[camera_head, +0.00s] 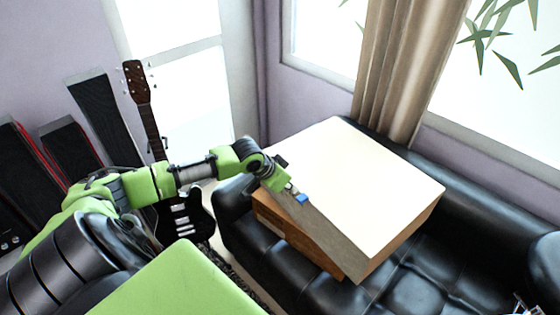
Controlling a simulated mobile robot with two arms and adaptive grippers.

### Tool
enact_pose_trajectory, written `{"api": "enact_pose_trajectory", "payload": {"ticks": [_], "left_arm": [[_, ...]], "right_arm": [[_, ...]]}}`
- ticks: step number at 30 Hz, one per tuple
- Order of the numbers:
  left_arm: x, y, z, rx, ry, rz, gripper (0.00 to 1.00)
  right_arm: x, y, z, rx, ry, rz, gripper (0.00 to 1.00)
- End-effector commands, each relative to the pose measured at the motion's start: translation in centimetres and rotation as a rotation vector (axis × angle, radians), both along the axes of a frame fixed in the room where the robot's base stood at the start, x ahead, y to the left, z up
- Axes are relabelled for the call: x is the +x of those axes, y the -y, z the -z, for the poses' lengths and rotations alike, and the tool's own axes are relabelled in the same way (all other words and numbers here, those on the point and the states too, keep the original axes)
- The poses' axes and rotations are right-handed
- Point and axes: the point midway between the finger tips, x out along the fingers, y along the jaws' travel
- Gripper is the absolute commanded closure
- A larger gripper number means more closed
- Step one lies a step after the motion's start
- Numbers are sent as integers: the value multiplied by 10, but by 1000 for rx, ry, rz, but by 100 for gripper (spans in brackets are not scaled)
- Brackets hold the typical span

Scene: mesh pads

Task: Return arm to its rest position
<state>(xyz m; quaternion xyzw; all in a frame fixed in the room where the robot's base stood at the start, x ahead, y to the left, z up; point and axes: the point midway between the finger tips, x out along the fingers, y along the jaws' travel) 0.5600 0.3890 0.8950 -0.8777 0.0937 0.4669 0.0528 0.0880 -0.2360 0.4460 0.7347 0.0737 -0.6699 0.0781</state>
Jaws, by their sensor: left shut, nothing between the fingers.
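My left arm reaches in from the left. Its gripper (287,187) is at the near left edge of a large box (362,180) with a cream top and wood-brown sides. The fingers look small and dark at this distance, and they are shut with nothing between them. A small blue piece (302,198) shows right beside the fingertips, against the box's edge. I cannot tell whether the gripper touches the box.
The box rests on a black leather sofa (415,285). A dark guitar (185,217) stands behind my left arm, near dark speaker-like panels (100,112). A beige curtain (400,70) hangs by the windows behind the sofa. A small unclear item (522,304) shows at the lower right edge.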

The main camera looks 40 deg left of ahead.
Motion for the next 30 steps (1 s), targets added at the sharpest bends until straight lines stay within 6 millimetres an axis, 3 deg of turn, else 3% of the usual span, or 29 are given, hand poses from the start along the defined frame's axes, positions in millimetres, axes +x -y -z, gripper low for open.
{"api": "enact_pose_trajectory", "payload": {"ticks": [9,22,26,29,30], "left_arm": [[-34,-9,-35,4,3,1,100],[-41,-10,-44,0,5,-2,100],[-35,-21,-21,-4,17,-37,100],[-32,-40,26,-1,28,-96,100],[-35,-49,52,6,28,-126,100]], "right_arm": [[1,0,8,0,1,0,60],[1,0,9,0,1,0,60],[1,0,10,0,1,0,60],[1,0,11,0,1,0,60],[1,0,12,0,1,0,60]]}}
